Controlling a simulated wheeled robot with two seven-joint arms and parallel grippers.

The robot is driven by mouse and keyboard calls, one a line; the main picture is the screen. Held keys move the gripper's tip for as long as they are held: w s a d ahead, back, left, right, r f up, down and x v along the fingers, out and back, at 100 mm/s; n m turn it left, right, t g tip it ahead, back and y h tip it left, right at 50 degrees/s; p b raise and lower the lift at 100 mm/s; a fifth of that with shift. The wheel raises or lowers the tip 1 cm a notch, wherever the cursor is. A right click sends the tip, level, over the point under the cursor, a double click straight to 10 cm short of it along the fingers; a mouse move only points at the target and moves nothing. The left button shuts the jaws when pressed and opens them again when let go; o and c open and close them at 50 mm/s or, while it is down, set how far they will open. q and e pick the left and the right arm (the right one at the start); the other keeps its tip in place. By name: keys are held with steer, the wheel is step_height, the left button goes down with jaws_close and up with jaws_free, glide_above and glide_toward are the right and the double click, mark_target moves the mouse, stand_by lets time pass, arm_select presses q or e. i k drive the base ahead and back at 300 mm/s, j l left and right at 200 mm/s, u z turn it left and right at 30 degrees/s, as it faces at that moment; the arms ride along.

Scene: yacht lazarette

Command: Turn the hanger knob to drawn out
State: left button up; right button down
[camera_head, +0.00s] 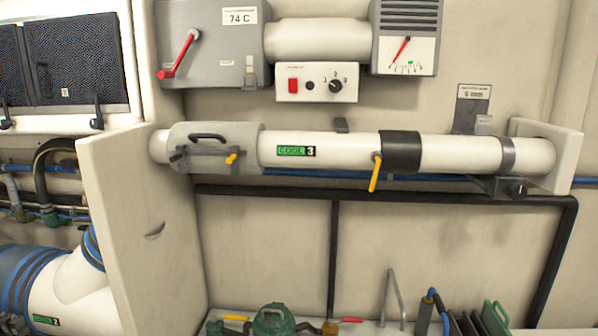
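A long white pipe (345,152) labelled COOL 3 runs across the view. Near its right end a grey band clamp (507,155) goes around it. Below the clamp is a dark grey bracket block (489,185) with a round black knob (517,189) at its right end. This looks like the hanger knob. It is too small to tell whether it is pushed in or drawn out. Neither of my grippers is in view.
The pipe also carries a grey sleeve (215,148) with a black handle and a black collar (401,151) with a yellow lever (375,172). Partitions (150,225) (555,150) stand at both ends. A black pipe (420,200) runs below. Green fittings (273,320) sit at the bottom.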

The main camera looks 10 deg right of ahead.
mark_target(517, 192)
steer(key=z, duration=1.45)
